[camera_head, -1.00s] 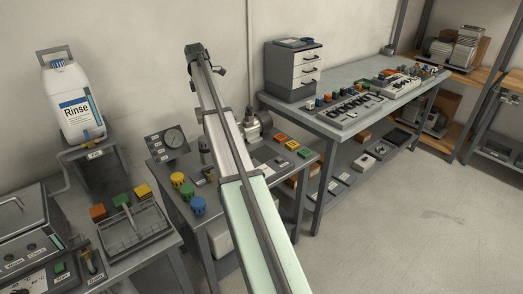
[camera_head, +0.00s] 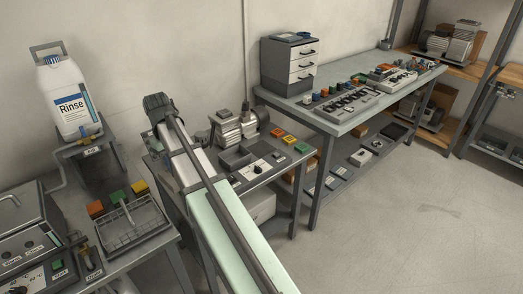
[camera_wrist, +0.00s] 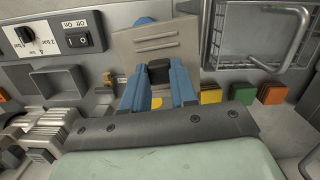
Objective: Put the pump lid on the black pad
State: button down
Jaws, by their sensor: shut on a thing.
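In the wrist view my gripper (camera_wrist: 158,76) has blue fingers shut on a small black part of a flat grey-beige plate with slots, which looks like the pump lid (camera_wrist: 157,43). The lid is held in front of the fingers, with its far side hidden. A dark, square, rimmed pad or tray (camera_head: 235,157) lies on the middle table beside the pump (camera_head: 233,127). It also shows left of my gripper in the wrist view (camera_wrist: 58,83). I cannot tell whether it is the black pad.
A wire basket (camera_head: 130,226) stands on the left bench, with orange, green and yellow blocks behind it. A switch panel (camera_wrist: 65,35) is at upper left in the wrist view. Coloured blocks (camera_head: 290,139) line the middle table's right side. A drawer cabinet (camera_head: 290,67) stands farther back.

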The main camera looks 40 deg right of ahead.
jog(key=s+d+m, duration=0.1)
jog(key=s+d+f+m, duration=0.1)
jog(key=shift+s+d+f, duration=0.1)
jog(key=shift+d, duration=0.2)
jog(key=w+d+f+n, duration=0.1)
jog(key=w+d+n, duration=0.25)
jog(key=d, duration=0.95)
jog(key=w+d+f+n, duration=0.1)
jog(key=w+d+n, duration=0.25)
jog(key=d, duration=1.05)
jog(key=w+d+f+n, duration=0.1)
jog(key=w+d+n, duration=0.3)
jog(key=d, duration=0.9)
jog(key=f+n, duration=0.2)
jog(key=f, duration=0.1)
jog(key=d+f+n, duration=0.1)
jog(key=f+n, duration=0.2)
jog(key=d+f+n+t+h, duration=0.1)
jog(key=f+n, duration=0.1)
jog(key=f, duration=0.2)
jog(key=shift+w+n, duration=0.3)
jog(key=shift+w, duration=0.1)
jog(key=shift+f, duration=0.1)
